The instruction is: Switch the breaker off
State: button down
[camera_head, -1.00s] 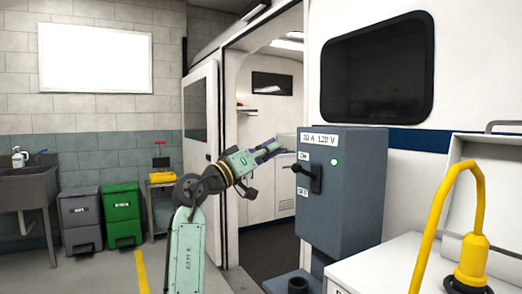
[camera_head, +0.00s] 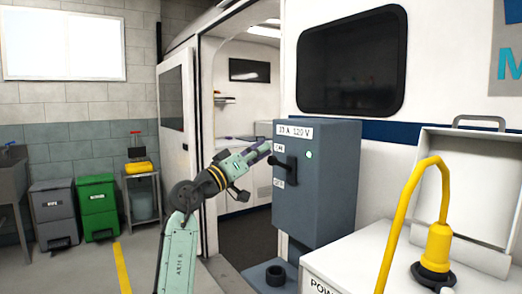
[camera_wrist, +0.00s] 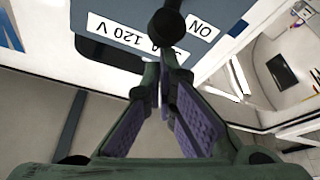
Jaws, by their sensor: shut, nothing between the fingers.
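The breaker is a grey-blue box (camera_head: 330,185) with a "120 V" label, an ON label above and another label below its black lever (camera_head: 289,166). The lever sticks out from the front face, and its round knob shows in the wrist view (camera_wrist: 167,27) beside the ON label (camera_wrist: 202,27). A small pale green light (camera_head: 309,154) is on the box's side. My gripper (camera_head: 267,147) is at the box's front, near the ON label and above the lever. Its fingers (camera_wrist: 168,70) are shut and empty, tips close to the knob; contact cannot be told.
A white counter (camera_head: 350,265) with a yellow plug and cable (camera_head: 437,245) and an open white case (camera_head: 470,190) stands at right. The van doorway (camera_head: 240,120) is behind my arm. Bins (camera_head: 97,212) and a small cart (camera_head: 140,190) stand left. Floor at front left is clear.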

jog(key=shift+a+f+b, duration=0.1)
jog(key=shift+f+b, duration=0.25)
jog(key=shift+b, duration=0.1)
